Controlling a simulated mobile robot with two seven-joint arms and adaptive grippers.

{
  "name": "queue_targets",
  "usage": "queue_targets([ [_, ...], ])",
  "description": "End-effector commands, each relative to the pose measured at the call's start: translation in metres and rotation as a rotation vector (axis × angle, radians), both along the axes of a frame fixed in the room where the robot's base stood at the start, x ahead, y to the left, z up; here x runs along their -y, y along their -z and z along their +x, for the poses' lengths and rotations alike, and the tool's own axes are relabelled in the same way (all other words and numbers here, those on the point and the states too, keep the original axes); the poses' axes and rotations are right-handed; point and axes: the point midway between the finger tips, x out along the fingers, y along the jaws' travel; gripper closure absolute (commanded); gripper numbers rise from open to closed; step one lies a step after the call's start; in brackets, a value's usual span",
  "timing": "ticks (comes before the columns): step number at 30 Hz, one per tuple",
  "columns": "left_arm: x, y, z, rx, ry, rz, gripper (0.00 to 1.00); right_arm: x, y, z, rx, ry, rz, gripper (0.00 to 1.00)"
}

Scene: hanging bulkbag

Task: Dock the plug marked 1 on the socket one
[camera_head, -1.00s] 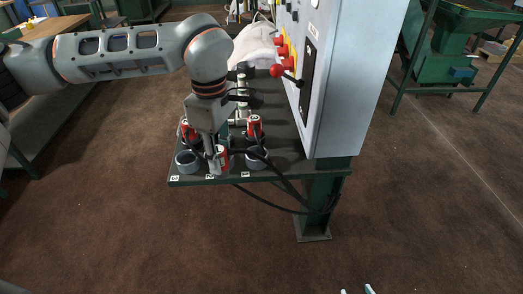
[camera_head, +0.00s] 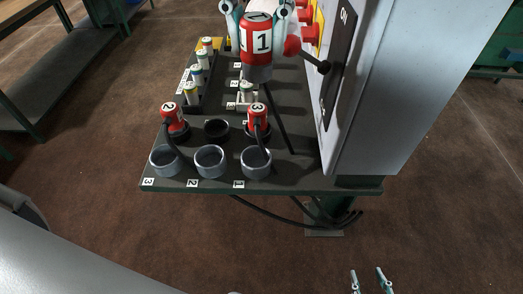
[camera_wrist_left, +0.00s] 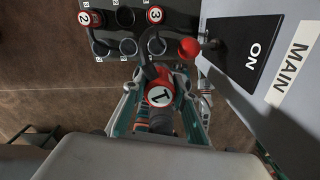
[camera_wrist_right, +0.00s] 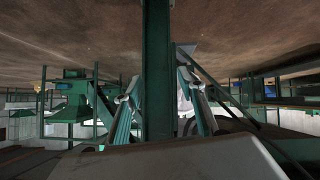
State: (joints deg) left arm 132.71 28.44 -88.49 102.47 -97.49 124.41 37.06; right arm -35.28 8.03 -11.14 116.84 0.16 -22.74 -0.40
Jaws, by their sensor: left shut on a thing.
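The red plug marked 1 (camera_head: 258,45) hangs upright in my left gripper (camera_head: 256,8), above the back part of the bench. The gripper is shut on its upper part. It also shows in the left wrist view (camera_wrist_left: 159,96) between the fingers. The grey ring socket one (camera_head: 256,162) is empty at the front right of the bench, with label 1 before it. The plug is well above and behind it, apart from it. My right gripper (camera_head: 369,281) is open and empty, low at the bottom edge; the right wrist view shows its fingers (camera_wrist_right: 158,95) spread.
Empty sockets two (camera_head: 210,162) and three (camera_head: 165,161) stand left of socket one. Red plugs (camera_head: 172,116) and (camera_head: 258,113) sit behind, beside an empty dark holder (camera_head: 216,130).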

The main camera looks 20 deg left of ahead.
Motion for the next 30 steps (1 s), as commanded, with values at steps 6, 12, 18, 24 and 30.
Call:
queue_targets([
  [6, 0.000, 0.042, -0.001, -0.009, -0.010, 0.002, 1.00, 0.001, 0.020, -0.012, -0.030, -0.004, -0.010, 0.60],
  [12, 0.000, 0.092, -0.001, -0.010, -0.008, 0.002, 1.00, 0.003, 0.031, -0.017, -0.047, -0.006, -0.022, 0.60],
  [18, 0.000, 0.135, -0.001, -0.007, -0.010, 0.001, 1.00, 0.005, 0.031, -0.013, -0.037, -0.006, -0.025, 0.60],
  [24, 0.000, 0.154, -0.001, -0.002, -0.011, 0.000, 1.00, 0.004, 0.025, -0.007, -0.020, -0.008, -0.023, 0.60],
  [30, 0.000, 0.170, -0.001, -0.003, -0.009, 0.001, 1.00, 0.003, 0.024, -0.005, -0.016, -0.011, -0.022, 0.60],
])
